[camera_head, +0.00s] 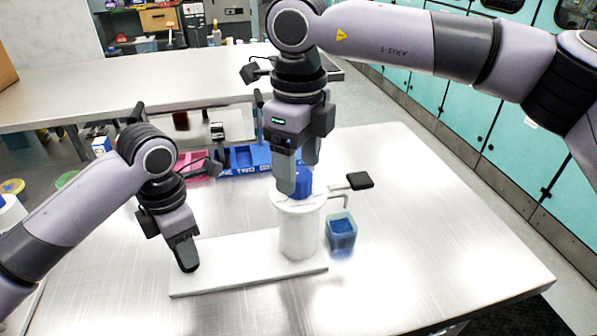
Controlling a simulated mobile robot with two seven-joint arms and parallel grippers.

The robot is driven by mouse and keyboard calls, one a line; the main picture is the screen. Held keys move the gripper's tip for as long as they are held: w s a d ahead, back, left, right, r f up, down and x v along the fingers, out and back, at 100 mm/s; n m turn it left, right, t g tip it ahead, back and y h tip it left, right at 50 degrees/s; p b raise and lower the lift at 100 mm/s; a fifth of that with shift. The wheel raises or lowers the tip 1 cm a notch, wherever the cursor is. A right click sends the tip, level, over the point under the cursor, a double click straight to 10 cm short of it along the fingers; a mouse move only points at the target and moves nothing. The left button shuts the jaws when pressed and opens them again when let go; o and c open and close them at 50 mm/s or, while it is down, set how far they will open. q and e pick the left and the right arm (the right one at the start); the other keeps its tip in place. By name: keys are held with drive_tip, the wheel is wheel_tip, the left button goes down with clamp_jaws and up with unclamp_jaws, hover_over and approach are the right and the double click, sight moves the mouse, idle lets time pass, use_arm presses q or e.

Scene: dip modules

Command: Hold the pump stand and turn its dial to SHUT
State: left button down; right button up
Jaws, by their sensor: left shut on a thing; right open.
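The pump stand is a long white base plate (235,262) with a white upright cylinder (299,232) near its right end. A blue dial (304,182) sits on top of the cylinder, partly hidden by my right gripper. My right gripper (298,174) points down over the dial with its fingers open, one on the near side of it; I cannot tell whether they touch it. My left gripper (187,262) is shut on the left end of the base plate. Any markings around the dial, such as SHUT, are too small to read.
A black paddle (359,181) sticks out to the right of the cylinder's top. A small cup with blue contents (341,232) stands beside the cylinder. Blue bins (246,158) and a pink bin (196,164) are behind. The table's right side is clear.

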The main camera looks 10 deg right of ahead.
drive_tip(key=shift+f, duration=1.15)
drive_tip(key=c, duration=1.1)
drive_tip(key=shift+o, duration=0.2)
drive_tip(key=shift+n, duration=0.3)
drive_tip(key=n, duration=0.3)
drive_tip(key=shift+n, duration=2.3)
